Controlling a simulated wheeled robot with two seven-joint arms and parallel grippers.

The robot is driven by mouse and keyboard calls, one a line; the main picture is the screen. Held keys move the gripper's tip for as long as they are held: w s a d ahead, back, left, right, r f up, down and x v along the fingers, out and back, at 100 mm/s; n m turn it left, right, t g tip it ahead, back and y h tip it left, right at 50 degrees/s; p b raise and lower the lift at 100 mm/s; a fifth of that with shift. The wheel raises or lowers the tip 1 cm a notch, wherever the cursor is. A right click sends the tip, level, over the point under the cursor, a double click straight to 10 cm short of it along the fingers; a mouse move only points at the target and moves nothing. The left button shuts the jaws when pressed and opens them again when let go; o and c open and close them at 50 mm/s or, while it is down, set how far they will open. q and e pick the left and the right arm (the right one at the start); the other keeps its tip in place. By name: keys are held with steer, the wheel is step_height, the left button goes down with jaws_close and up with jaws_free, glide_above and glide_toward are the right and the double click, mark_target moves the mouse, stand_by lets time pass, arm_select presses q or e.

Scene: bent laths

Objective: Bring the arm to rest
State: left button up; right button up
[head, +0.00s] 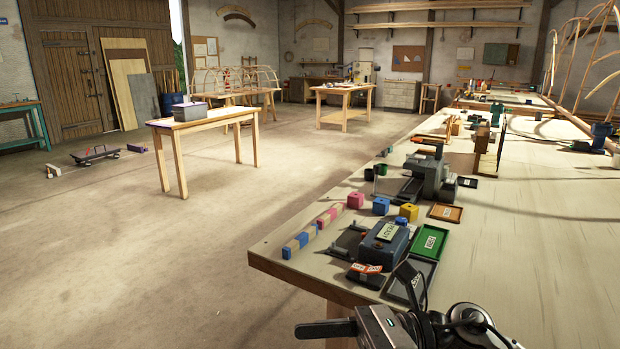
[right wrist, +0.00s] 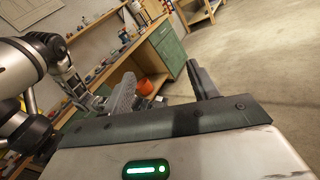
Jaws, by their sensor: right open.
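My right gripper (head: 352,298) is at the bottom of the head view, by the near left corner of the long workbench (head: 520,250). Its two dark fingers are spread apart with nothing seen between them. In the right wrist view the open fingers (right wrist: 163,82) show against the floor and a far cabinet. One finger overlaps the bench's near items in the head view; I cannot tell how much clearance there is. Part of my arm shows at the lower right.
Near the gripper on the bench are a blue device (head: 384,246), a black tray (head: 412,281), a green tray (head: 430,240) and striped bars (head: 300,241). A grey machine (head: 430,172) stands further back. A wooden table (head: 205,120) holds a grey box.

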steer(key=w+d+f+m+t+h, duration=0.1)
steer(key=d+f+m+t+h, duration=0.6)
steer(key=m, duration=1.1)
steer(key=w+d+f+m+t+h, duration=0.1)
steer(key=w+f+m+t, duration=0.1)
steer(key=m+t, duration=1.25)
steer(key=s+d+f+m+g+h, duration=0.2)
steer(key=s+f+m+g, duration=0.3)
steer(key=f+m, duration=0.3)
steer(key=s+d+f+m+g+h, duration=0.3)
steer(key=s+f+m+g+h, duration=0.1)
steer(key=s+f+m, duration=0.3)
steer(key=shift+s+f+m+g+h, duration=0.25)
steer(key=shift+f+m+g+h, duration=0.25)
steer(key=shift+f, duration=0.3)
